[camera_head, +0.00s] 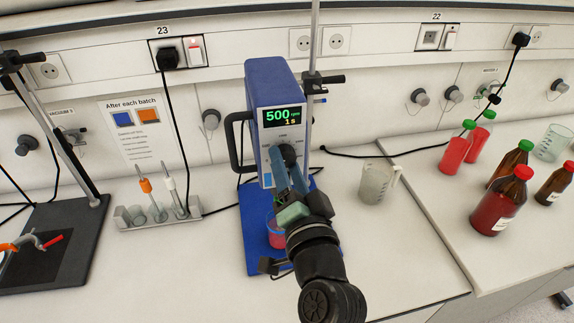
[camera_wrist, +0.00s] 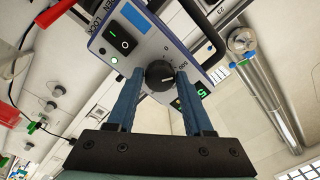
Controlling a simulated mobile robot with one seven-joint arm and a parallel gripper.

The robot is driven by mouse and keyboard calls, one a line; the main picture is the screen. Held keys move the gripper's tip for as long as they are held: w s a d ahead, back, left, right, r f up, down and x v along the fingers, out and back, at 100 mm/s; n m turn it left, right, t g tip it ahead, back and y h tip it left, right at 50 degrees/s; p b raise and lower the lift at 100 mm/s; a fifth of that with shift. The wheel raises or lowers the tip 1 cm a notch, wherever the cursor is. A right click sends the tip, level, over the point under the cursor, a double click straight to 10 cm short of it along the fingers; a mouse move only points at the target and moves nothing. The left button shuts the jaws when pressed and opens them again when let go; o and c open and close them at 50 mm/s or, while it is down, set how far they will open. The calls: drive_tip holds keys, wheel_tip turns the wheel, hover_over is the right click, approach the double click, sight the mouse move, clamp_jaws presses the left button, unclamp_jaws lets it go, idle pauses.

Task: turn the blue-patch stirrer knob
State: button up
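The stirrer (camera_head: 268,80) is a blue upright box on a blue base; its display (camera_head: 282,116) reads 500 rpm and 1 s. Its black round knob (camera_head: 288,155) is on the front panel below the display, partly hidden by my gripper. In the wrist view the knob (camera_wrist: 159,75) has a white pointer mark and lies between the two blue fingers of my gripper (camera_wrist: 160,72). The fingers are apart, with a narrow gap showing on each side of the knob.
A vessel of red liquid (camera_head: 276,235) stands on the stirrer's base beneath my arm. A vertical rod (camera_head: 314,50) rises right of the stirrer. A glass beaker (camera_head: 376,182) is to the right, a rack of stirring rods (camera_head: 150,222) to the left. A wall sign (camera_head: 138,125) has blue and orange patches.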

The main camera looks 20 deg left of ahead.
drive_tip(key=o, duration=0.3)
drive_tip(key=b+v, duration=0.5)
drive_tip(key=v, duration=0.8)
